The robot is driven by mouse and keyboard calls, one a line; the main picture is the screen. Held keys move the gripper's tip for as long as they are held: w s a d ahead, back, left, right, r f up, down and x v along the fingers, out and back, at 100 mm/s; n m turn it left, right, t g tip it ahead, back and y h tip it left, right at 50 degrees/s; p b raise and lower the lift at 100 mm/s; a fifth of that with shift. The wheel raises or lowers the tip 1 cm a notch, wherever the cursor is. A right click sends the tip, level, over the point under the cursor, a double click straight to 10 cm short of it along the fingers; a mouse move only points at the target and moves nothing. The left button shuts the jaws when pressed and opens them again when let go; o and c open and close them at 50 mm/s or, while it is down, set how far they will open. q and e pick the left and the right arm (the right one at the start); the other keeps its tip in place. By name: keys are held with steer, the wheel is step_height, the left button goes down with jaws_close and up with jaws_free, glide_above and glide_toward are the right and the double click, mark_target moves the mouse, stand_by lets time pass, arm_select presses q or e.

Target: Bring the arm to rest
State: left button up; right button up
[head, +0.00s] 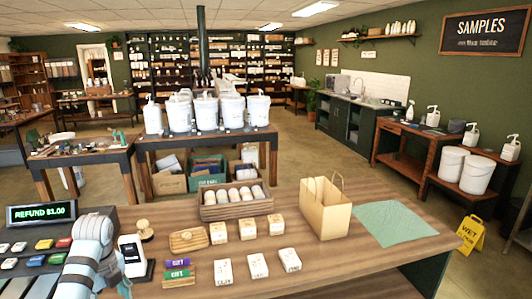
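One of my arms (92,236) shows at the lower left, beside the register and the white card reader. Only its pale grey links are in view; I see no fingertips of the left gripper. My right arm and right gripper are not in the picture. White pump buckets (206,112) stand grouped on the dark table behind the counter, apart from my arm.
The wooden counter (330,262) holds a brown paper bag (322,212), a green mat (395,223), a crate of jars (236,208), small boxes and a card reader (132,256). A register display (41,213) stands left. A yellow wet-floor sign (470,234) stands right.

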arm_select(q)
steer(key=s+d+f+n+b, duration=0.15)
steer(key=s+f+n, duration=0.25)
steer(key=f, duration=0.7)
steer(key=s+d+f+n, duration=0.25)
steer(key=s+f, duration=0.25)
steer(key=f, duration=0.6)
steer(key=s+d+f+n, duration=0.1)
steer(key=s+f+n, duration=0.3)
steer(key=f, duration=0.7)
steer(key=s+d+f+n, duration=0.3)
steer(key=s+f+n, duration=0.1)
steer(key=s, duration=0.6)
steer(key=s+d+f+n+b, duration=0.1)
steer(key=s+d+f+n, duration=0.2)
steer(key=s+f, duration=0.3)
steer(key=s+d+f+n+b, duration=0.1)
steer(key=s+d+f+n, duration=0.2)
steer(key=s, duration=1.3)
step_height(320, 180, down, 3)
steer(key=shift+d+r+n+t+h, duration=0.2)
steer(key=shift+n+t+h, duration=0.15)
steer(key=shift+n, duration=0.5)
arm_select(e)
steer(key=f, duration=0.3)
steer(key=shift+s+f, duration=0.2)
steer(key=shift+f, duration=0.05)
